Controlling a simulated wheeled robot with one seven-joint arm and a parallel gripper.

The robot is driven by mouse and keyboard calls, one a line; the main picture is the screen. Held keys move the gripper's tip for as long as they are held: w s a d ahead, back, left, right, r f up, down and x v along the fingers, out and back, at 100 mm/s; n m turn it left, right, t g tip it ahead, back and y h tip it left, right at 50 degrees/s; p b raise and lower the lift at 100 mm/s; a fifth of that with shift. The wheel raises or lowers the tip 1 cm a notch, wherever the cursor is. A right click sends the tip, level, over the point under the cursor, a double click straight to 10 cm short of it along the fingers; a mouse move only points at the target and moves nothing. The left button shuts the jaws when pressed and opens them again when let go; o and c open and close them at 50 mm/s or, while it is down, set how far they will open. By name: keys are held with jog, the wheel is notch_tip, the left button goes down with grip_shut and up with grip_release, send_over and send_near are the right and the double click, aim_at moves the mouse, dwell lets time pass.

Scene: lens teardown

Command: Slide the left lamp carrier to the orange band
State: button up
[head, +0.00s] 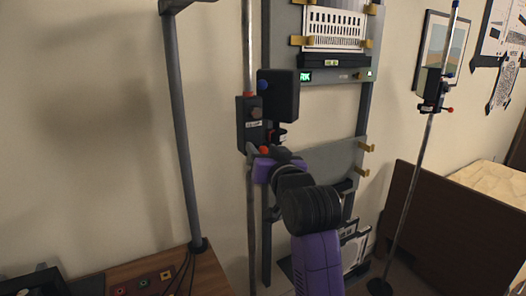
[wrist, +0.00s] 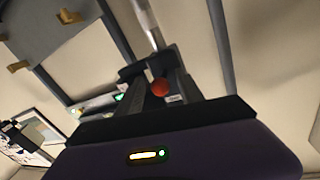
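The left lamp carrier (head: 249,124) is a dark box on the left upright pole (head: 248,45), with a black lamp head (head: 279,96) at its right. A red knob (wrist: 160,88) shows in the wrist view between the two dark fingers of my gripper (wrist: 158,80). In the head view my gripper (head: 268,152) is at the carrier's lower end, partly hidden by my own wrist. The fingers are apart with the knob between them; whether they press on it is unclear. I see no orange band on the visible part of the left pole.
A grey rack panel (head: 334,75) with yellow clips stands right behind the pole. A second pole with a dark carrier (head: 432,95) and a blue band (head: 452,13) stands at the right. A wooden desk (head: 205,275) with a grey post (head: 182,130) is at left.

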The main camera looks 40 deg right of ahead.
jog(key=b+v, duration=0.1)
jog(key=v, duration=0.7)
dwell(0.6)
